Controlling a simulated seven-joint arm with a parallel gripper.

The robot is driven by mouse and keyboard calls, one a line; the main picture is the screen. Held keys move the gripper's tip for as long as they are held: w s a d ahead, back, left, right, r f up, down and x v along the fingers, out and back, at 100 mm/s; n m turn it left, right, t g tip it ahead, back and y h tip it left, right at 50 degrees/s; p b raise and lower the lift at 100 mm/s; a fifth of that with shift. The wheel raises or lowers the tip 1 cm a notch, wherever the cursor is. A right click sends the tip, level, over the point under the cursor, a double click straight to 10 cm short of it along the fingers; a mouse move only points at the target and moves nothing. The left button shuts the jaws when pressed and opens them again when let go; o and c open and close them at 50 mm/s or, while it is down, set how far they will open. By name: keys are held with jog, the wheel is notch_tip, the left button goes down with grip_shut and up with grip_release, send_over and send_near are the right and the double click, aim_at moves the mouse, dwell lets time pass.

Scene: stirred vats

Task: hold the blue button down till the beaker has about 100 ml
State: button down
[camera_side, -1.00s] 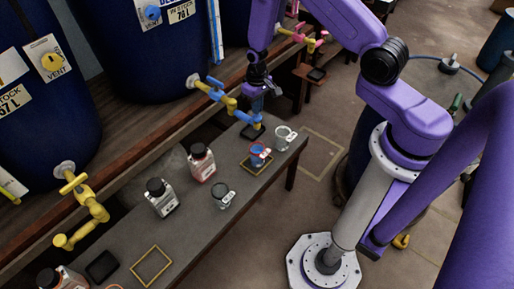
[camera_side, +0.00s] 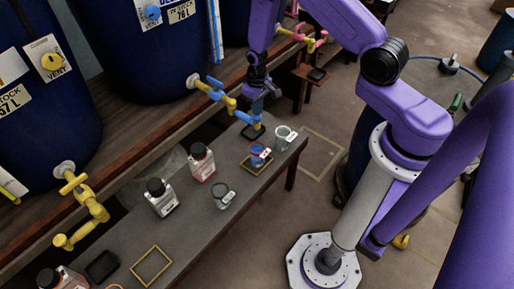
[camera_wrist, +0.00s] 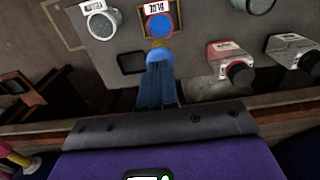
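The tap with blue and yellow parts (camera_side: 228,100) reaches from the dark blue vat out over the bench. My gripper (camera_side: 258,108) points down at its outer end. In the wrist view my gripper's fingers (camera_wrist: 157,85) lie close together, with their tips at a round blue button (camera_wrist: 160,54); contact is hard to tell. A yellow part of the tap (camera_wrist: 158,43) shows just beyond it. The beaker (camera_side: 258,157) with a red rim and white label stands upright in a yellow-outlined spot. In the wrist view the beaker (camera_wrist: 159,25) looks blue inside; its level cannot be read.
A clear beaker (camera_side: 283,138) stands near the bench's right end, and another dark-rimmed beaker (camera_side: 222,195) nearer the front. Bottles with dark caps (camera_side: 201,162) (camera_side: 161,197) stand along the vat side. A dark square pad (camera_side: 252,131) lies near the tap.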

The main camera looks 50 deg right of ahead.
jog(key=shift+f, duration=1)
jog(key=shift+r, duration=0.1)
notch_tip(320, 180, up, 8)
dwell(0.4)
jog(key=shift+a, duration=0.1)
dwell(0.9)
